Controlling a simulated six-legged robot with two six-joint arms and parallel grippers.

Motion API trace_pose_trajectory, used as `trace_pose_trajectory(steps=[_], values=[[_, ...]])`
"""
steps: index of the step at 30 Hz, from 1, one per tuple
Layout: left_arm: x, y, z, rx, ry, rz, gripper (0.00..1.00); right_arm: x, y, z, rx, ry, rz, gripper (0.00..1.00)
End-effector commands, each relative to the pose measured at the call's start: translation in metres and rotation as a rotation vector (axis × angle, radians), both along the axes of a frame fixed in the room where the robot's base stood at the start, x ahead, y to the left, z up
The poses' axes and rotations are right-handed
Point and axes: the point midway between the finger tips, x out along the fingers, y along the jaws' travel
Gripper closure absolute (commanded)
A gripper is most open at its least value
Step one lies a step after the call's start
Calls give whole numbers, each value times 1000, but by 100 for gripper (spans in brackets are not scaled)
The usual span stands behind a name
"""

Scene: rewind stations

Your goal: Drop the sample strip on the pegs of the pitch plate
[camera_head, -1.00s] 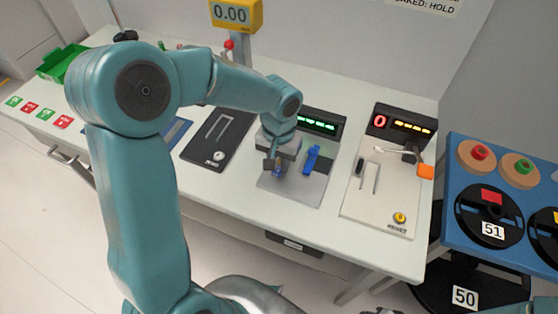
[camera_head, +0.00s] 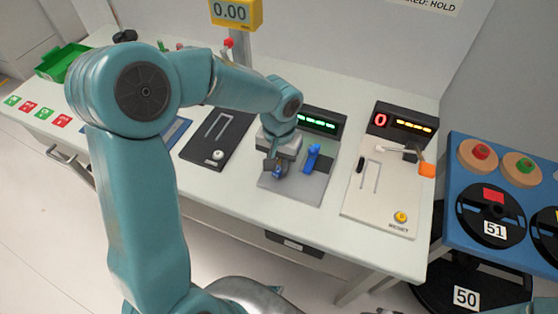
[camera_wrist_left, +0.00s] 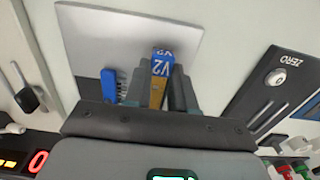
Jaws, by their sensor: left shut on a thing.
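My left gripper (camera_head: 277,170) is shut on the sample strip, over the left part of a grey metal plate (camera_head: 308,190), which seems to be the pitch plate. In the left wrist view the strip (camera_wrist_left: 157,94) stands out between the fingers, with a blue end marked V2 and a tan body. The plate also shows there (camera_wrist_left: 88,45). A small blue part with a toothed edge (camera_wrist_left: 112,86) is on the plate beside the strip; it also shows in the head view (camera_head: 311,158). I cannot make out the pegs or tell whether the strip touches the plate. My right gripper is out of view.
A green-lit display (camera_head: 318,120) stands behind the plate. A black ZERO panel (camera_head: 205,150) is on the left. A pale panel with a lever and yellow RESET button (camera_head: 400,217) is on the right. A blue rack with reels (camera_head: 455,230) stands farther right.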

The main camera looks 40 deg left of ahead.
Motion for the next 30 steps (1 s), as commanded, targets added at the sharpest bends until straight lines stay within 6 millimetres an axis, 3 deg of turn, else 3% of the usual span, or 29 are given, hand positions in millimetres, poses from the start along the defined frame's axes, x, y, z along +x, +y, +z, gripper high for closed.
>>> trace_pose_trajectory(steps=[19, 20, 22, 30], values=[[0, 0, -17, 0, 0, 0, 100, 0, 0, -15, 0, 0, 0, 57], [0, 0, -16, 0, 0, 0, 66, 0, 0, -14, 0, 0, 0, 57], [0, 0, -16, 0, 0, 0, 46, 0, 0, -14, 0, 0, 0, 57], [0, 0, -15, 0, 0, 0, 46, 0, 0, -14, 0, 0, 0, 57]])
